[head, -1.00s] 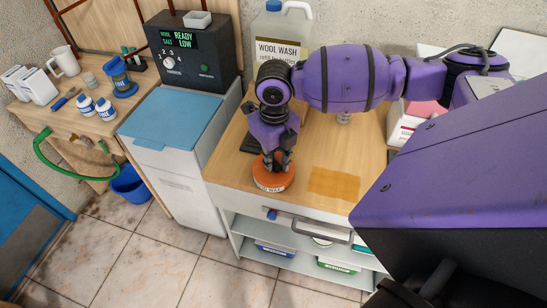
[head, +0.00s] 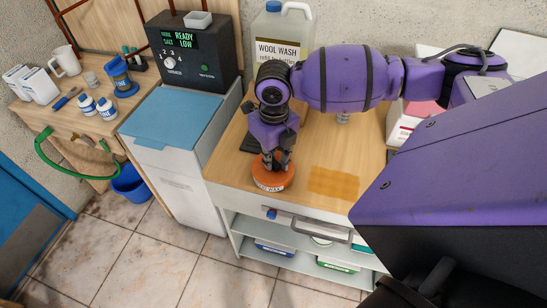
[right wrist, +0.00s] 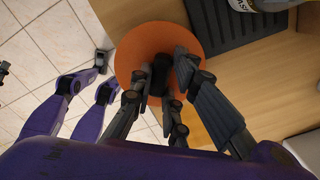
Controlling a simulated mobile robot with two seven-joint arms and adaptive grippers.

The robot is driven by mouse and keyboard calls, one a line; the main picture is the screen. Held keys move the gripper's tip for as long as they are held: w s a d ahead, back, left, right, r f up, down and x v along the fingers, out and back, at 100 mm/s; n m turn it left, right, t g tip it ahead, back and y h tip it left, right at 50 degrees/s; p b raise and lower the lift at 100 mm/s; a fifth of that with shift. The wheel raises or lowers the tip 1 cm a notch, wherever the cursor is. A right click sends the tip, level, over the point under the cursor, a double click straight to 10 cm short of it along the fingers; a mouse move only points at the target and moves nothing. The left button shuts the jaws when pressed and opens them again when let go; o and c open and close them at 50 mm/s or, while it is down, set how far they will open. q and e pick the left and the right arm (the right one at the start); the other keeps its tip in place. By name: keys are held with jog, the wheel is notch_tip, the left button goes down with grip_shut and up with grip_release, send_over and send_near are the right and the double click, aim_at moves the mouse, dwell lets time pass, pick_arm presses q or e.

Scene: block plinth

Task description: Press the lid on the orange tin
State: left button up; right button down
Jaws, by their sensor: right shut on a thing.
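The orange tin (head: 271,184) stands at the front left of the wooden top, with a pale label on its side. My right gripper (head: 271,160) points down over it from above. In the right wrist view the round orange lid (right wrist: 202,32) fills the upper middle, and a dark knob (right wrist: 160,76) stands at its centre. My right gripper's fingers are closed about this knob. The lid covers the tin from above; whether a gap remains between lid and tin cannot be told. My left gripper is not in view.
An orange-brown square patch (head: 334,184) lies right of the tin, with bare wood around it. A dark ridged mat (right wrist: 232,25) lies behind the tin. A wool wash jug (head: 282,38) stands at the back. The counter's front edge is close to the tin.

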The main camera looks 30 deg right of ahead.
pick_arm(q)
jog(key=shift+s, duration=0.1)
pick_arm(e)
jog(key=shift+f, duration=0.25)
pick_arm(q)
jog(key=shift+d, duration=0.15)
pick_arm(e)
jog(key=shift+f, duration=0.1)
jog(key=c, duration=1.6)
grip_release()
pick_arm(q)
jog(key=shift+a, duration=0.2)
pick_arm(e)
jog(key=o, duration=0.5)
jog(key=shift+r+p, duration=0.9)
jog(key=shift+r, duration=1.7)
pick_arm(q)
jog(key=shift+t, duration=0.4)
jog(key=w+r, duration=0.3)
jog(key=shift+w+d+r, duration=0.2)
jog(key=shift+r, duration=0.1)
